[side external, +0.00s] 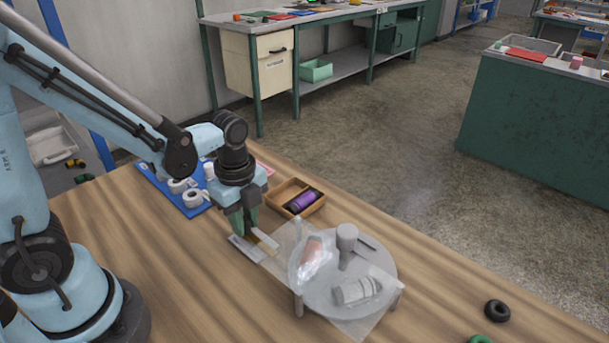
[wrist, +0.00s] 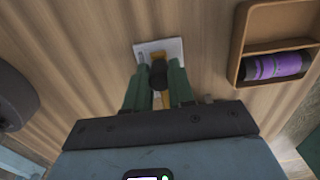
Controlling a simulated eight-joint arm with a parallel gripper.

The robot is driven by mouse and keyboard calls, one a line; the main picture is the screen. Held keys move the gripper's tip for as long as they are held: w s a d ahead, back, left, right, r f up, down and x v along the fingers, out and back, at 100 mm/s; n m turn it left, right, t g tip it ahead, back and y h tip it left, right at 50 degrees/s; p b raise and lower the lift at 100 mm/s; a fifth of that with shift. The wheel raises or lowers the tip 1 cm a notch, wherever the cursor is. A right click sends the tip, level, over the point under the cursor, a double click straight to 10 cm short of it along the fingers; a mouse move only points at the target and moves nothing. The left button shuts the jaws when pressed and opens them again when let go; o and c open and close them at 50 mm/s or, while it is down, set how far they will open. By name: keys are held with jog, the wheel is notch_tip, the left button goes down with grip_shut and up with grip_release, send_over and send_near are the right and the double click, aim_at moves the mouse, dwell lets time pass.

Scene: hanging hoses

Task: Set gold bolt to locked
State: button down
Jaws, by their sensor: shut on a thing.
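The gold bolt (wrist: 157,55) lies on a small pale plate (wrist: 176,48) on the wooden table, with a dark round knob (wrist: 158,76) at its near side in the wrist view. In the side view the plate (side external: 244,250) and a bit of gold (side external: 266,249) show just below my gripper (side external: 243,226). My gripper's green fingers (wrist: 158,80) also show in the wrist view, pointing down at the plate and shut on the knob. The fingers and knob hide part of the bolt. I cannot tell whether it is locked.
A wooden tray (side external: 284,190) with a purple cylinder (side external: 303,202) is behind. The front left table is clear.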

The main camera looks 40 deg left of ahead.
aim_at(255, 240)
jog(key=shift+d, duration=2.3)
jog(key=c, duration=1)
grip_release()
jog(key=shift+o, duration=0.2)
jog(key=shift+a+r, duration=0.1)
notch_tip(255, 240, up, 12)
jog(key=a+n+t, duration=0.1)
jog(key=n+t, duration=0.1)
jog(key=n, duration=0.4)
jog(key=a+n+t, duration=0.2)
jog(key=n, duration=0.4)
jog(key=a+n+t, duration=0.2)
jog(key=n+t, duration=0.1)
jog(key=n, duration=0.3)
jog(key=shift+s+a+f, duration=0.2)
jog(key=shift+s+f, duration=0.05)
jog(key=shift+f, duration=0.15)
